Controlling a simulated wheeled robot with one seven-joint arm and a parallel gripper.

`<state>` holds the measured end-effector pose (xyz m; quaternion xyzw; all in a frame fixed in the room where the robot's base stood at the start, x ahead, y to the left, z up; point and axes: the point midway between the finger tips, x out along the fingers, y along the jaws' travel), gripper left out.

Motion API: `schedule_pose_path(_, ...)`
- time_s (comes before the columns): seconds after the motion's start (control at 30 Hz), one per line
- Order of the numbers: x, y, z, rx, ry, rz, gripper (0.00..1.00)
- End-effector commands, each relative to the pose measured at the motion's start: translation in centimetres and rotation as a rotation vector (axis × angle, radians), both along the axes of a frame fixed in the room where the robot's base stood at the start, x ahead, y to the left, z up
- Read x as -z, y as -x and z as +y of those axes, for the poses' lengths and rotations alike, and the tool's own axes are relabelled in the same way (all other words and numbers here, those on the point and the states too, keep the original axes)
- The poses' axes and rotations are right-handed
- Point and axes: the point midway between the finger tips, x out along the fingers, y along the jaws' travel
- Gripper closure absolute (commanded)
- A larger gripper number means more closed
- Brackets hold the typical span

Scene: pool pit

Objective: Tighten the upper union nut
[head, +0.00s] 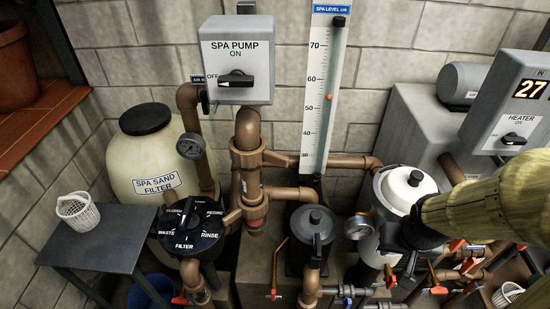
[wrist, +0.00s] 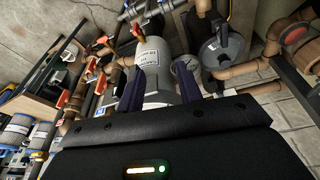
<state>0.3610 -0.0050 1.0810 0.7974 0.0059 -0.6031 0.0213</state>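The upper union nut (head: 247,157) is a brown ring with lugs on the vertical pipe below the spa pump box. A similar lower nut (head: 253,213) sits beneath it, with a lug to its left. My gripper (head: 408,240) is at the right, in front of the white lidded canister, well apart from the nuts. In the wrist view, my gripper (wrist: 160,78) has its two dark fingers spread apart, with nothing visibly held. The white canister (wrist: 150,65) shows beyond and between them; I cannot tell whether they touch it. I cannot make out the upper nut in the wrist view.
The spa pump box (head: 236,60) hangs above the nut. The sand filter (head: 150,155), its dark selector valve (head: 190,228) and a gauge (head: 190,146) crowd the left.

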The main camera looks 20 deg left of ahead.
Motion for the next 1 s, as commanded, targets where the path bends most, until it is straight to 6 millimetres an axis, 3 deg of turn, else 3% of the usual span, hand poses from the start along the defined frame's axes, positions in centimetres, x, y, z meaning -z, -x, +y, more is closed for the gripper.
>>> schedule_pose_path(0.13,-0.5,-3.9,-0.9,-0.11,0.055,-0.114,0.65)
schedule_pose_path(0.27,-1.0,-8.4,-0.6,-0.281,0.082,-0.267,0.65)
schedule_pose_path(0.4,-1.5,-12.4,1.6,-0.484,0.045,-0.433,0.65)
schedule_pose_path(0.5,-1.9,-14.1,3.9,-0.628,-0.025,-0.547,0.65)
schedule_pose_path(0.63,-2.8,-14.9,7.3,-0.803,-0.169,-0.686,0.65)
schedule_pose_path(0.73,-3.8,-14.3,9.8,-0.921,-0.317,-0.788,0.65)
schedule_pose_path(0.9,-6.2,-11.5,12.8,-1.072,-0.626,-0.938,0.65)
schedule_pose_path(1.0,-7.6,-9.6,13.5,-1.118,-0.787,-0.998,0.65)
